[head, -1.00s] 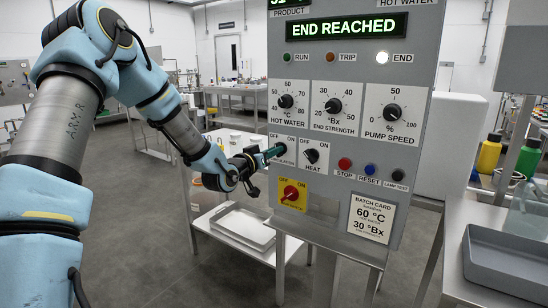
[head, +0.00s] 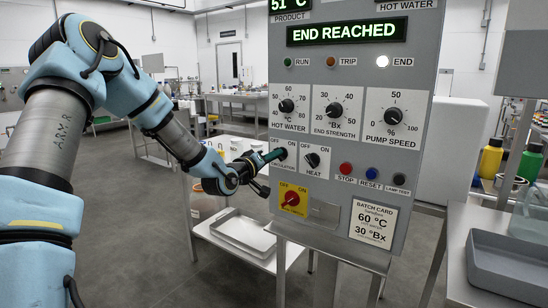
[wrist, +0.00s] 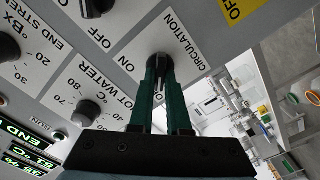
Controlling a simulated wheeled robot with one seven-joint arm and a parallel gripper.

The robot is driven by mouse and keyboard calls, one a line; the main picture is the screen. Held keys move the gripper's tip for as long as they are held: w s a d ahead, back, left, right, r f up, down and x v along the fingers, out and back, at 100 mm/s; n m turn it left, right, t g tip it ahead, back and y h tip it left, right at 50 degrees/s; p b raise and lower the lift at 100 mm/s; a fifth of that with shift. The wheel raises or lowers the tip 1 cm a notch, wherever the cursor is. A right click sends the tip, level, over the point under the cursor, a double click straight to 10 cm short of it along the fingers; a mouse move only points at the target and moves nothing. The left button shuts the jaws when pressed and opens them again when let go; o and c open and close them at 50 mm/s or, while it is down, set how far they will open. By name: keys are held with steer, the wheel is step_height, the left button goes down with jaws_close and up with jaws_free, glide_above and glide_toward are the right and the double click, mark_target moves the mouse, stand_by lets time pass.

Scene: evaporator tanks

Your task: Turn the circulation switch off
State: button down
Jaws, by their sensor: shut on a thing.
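The circulation switch is a black knob (head: 281,153) on a white OFF/ON plate, at the left edge of the grey control panel (head: 340,150). My gripper (head: 271,157) reaches it from the left, with its green fingers at the knob. In the wrist view the two green fingers (wrist: 160,68) are shut on the knob, one on each side. The CIRCULATION label shows beside the knob there. The fingers hide part of the knob and plate, so I cannot tell which way it points.
The heat switch (head: 312,160) is close to the right, and a red rotary switch (head: 291,198) on yellow is just below. Stop, reset and lamp test buttons are further right. The display (head: 347,31) reads END REACHED. A metal table (head: 270,262) stands below left.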

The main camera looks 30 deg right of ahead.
steer(key=shift+f, duration=0.1)
steer(key=c, duration=0.9)
jaws_free()
steer(key=shift+a, duration=0.1)
steer(key=b+v, duration=0.2)
steer(key=v, duration=0.8)
steer(key=shift+s+a+b, duration=0.2)
steer(key=shift+a+b, duration=0.1)
steer(key=shift+b, duration=0.05)
steer(key=a+f+g+y, duration=0.1)
steer(key=a+f+y, duration=0.45)
steer(key=a, duration=0.45)
steer(key=a+f+g+y, duration=0.1)
steer(key=a+f+y, duration=0.45)
steer(key=a, duration=0.45)
steer(key=s+a+g+y, duration=0.1)
steer(key=s+a, duration=0.3)
steer(key=s+a+n+g+y, duration=0.1)
steer(key=s+a+g+y, duration=0.1)
steer(key=s+a, duration=0.3)
steer(key=s+a+g+y, duration=0.1)
steer(key=s+a+g, duration=0.1)
steer(key=s+a, duration=0.2)
steer(key=shift+s+a+r+n+y+p, duration=0.3)
steer(key=shift+s+a+r+n, duration=0.1)
steer(key=shift+a, duration=0.15)
